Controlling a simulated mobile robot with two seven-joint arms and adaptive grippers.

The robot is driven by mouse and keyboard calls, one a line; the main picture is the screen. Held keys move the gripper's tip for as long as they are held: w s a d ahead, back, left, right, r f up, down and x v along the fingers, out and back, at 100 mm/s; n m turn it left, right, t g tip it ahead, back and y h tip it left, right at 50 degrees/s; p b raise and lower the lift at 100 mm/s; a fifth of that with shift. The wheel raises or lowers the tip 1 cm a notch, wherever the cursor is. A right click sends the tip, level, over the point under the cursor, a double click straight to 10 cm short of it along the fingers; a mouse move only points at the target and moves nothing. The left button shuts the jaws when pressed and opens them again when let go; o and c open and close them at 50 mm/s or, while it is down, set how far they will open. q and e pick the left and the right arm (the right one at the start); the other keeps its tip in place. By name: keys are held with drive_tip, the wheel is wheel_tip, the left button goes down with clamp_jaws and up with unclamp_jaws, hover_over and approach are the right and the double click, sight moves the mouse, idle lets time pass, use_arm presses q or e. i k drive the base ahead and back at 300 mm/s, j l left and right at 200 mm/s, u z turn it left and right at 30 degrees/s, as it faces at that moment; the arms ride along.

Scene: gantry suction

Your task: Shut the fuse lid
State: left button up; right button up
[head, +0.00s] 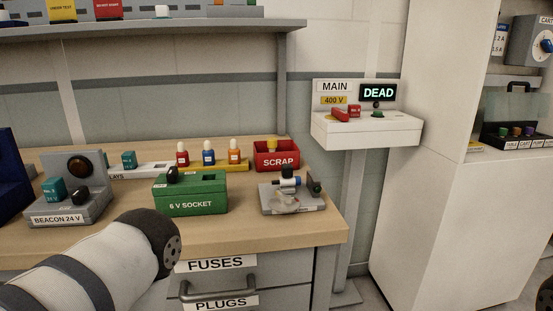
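No part is plainly a fuse lid. A white wall box (366,131) carries the MAIN and 400 V labels and a lit screen (378,93) reading DEAD. Below the bench top, a grey drawer (285,268) is labelled FUSES and looks shut. My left arm reaches in from the lower left and ends in view at a dark round joint; its gripper does not show. My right gripper is not in view.
A tall white cabinet (430,130) is at right; a shelf (150,28) hangs above.

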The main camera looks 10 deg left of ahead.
sight(509, 88)
drive_tip(key=i+l, duration=0.25)
drive_tip(key=l, duration=0.2)
drive_tip(key=i+l, duration=0.3)
drive_tip(key=l, duration=0.2)
drive_tip(key=i+l+u, duration=0.1)
drive_tip(key=i+l, duration=0.15)
drive_tip(key=l, duration=0.2)
drive_tip(key=i+l, duration=0.3)
drive_tip(key=l, duration=0.2)
drive_tip(key=i+l, duration=0.25)
drive_tip(key=l, duration=0.2)
drive_tip(key=i+l+u, duration=0.1)
drive_tip(key=i+l, duration=0.15)
drive_tip(key=l, duration=0.25)
drive_tip(key=i+l, duration=0.25)
drive_tip(key=l, duration=0.25)
drive_tip(key=i+l, duration=0.25)
drive_tip(key=l, duration=0.25)
